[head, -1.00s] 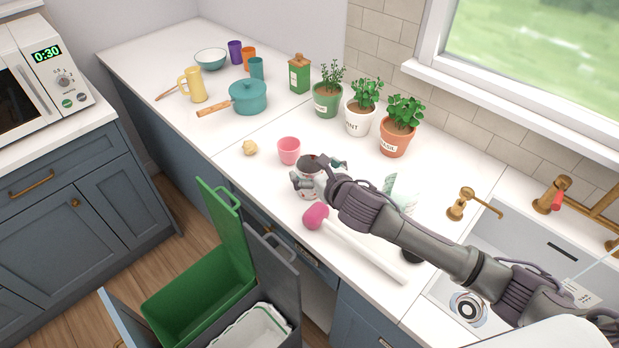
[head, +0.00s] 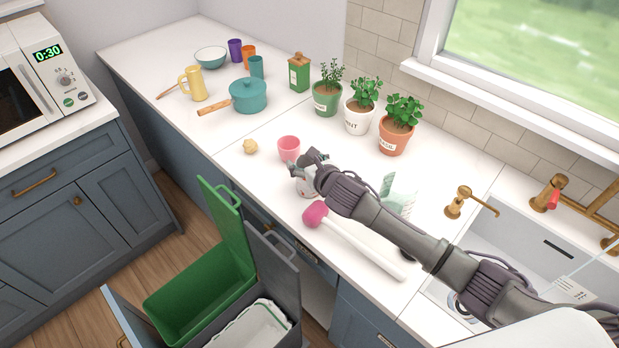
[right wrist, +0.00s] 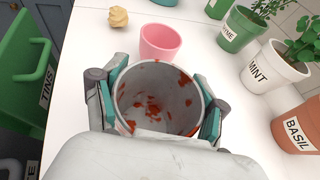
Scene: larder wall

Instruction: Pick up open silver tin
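The open silver tin (head: 306,188) stands on the white counter, partly hidden behind my right gripper in the head view. In the right wrist view I look down into the tin (right wrist: 158,100); its grey inside is spattered with red bits. My right gripper (head: 308,165) is around the tin from above. In the right wrist view, its teal finger pads (right wrist: 160,98) lie against the tin's left and right sides. I cannot see a gap below the tin. My left gripper is not in view.
A pink cup (head: 289,149) stands close behind the tin, with a crumpled yellowish lump (head: 250,147) left of it. A plunger-like tool with a pink head (head: 316,214) lies in front. Potted herbs (head: 360,117) line the back; open bins (head: 200,290) stand below the counter edge.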

